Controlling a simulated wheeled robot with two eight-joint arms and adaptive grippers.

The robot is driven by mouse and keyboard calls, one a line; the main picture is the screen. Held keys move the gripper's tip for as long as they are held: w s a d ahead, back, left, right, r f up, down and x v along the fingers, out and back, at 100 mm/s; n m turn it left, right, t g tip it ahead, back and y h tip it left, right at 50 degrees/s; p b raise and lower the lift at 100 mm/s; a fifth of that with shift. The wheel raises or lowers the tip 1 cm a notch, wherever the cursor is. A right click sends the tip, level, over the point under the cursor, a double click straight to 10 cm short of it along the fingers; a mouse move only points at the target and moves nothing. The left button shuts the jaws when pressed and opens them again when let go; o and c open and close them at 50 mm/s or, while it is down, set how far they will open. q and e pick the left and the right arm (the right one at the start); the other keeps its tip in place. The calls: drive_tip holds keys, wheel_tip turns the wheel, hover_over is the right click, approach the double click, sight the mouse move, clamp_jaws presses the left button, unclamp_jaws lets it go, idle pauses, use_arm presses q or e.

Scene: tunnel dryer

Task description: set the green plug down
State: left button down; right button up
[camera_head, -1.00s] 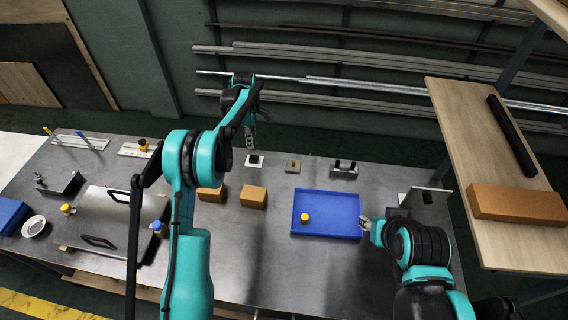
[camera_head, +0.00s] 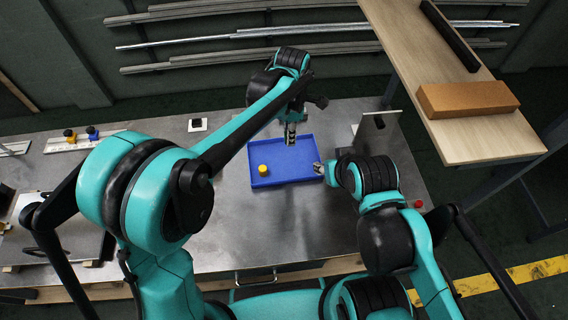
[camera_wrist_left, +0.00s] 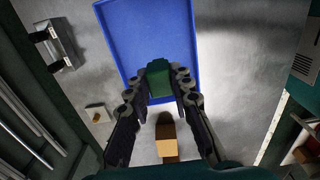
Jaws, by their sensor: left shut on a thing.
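The green plug (camera_wrist_left: 158,78) is between the fingers of my left gripper (camera_wrist_left: 158,88), which is shut on it. In the left wrist view it shows in front of the near end of the blue tray (camera_wrist_left: 118,45); I cannot tell whether it touches the tray. In the head view my left gripper (camera_head: 290,135) points down over the far right part of the blue tray (camera_head: 262,181), and the plug is not clearly visible there. A yellow plug (camera_head: 264,170) stands in the tray's left part. My right gripper (camera_head: 320,168) is beside the tray's right edge, its jaws too small to read.
An upright metal plate (camera_head: 378,132) stands right of the tray. A wooden shelf (camera_head: 470,125) with an orange-brown block (camera_head: 467,98) is at the right. In the left wrist view a brown block (camera_wrist_left: 166,145) lies near the tray. The grey table (camera_head: 235,225) is bare in front of the tray.

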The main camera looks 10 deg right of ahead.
use_arm(q)
drive_tip(key=shift+s+d+f, duration=0.1)
drive_tip(key=shift+s+d, duration=0.15)
drive_tip(key=shift+s, duration=0.3)
drive_tip(key=shift+a+f, duration=0.2)
drive_tip(key=shift+f, duration=0.05)
drive_tip(key=w+a+f+b, duration=0.1)
drive_tip(key=w+a+f, duration=0.1)
drive_tip(key=a, duration=0.1)
drive_tip(key=w+a+f+b, duration=0.1)
drive_tip(key=w+a+f, duration=0.1)
drive_tip(key=a, duration=0.1)
drive_tip(key=w+a+f+b, duration=0.1)
drive_tip(key=a+f, duration=0.1)
drive_tip(key=a, duration=0.1)
drive_tip(key=shift+w+f, duration=0.2)
drive_tip(key=shift+w, duration=0.2)
wheel_tip(320, 180, down, 4)
drive_tip(key=shift+f+b, duration=0.1)
drive_tip(key=shift+b, duration=0.9)
drive_tip(key=c, duration=1.8)
unclamp_jaws()
drive_tip(key=o, duration=0.5)
drive_tip(key=shift+c, duration=0.2)
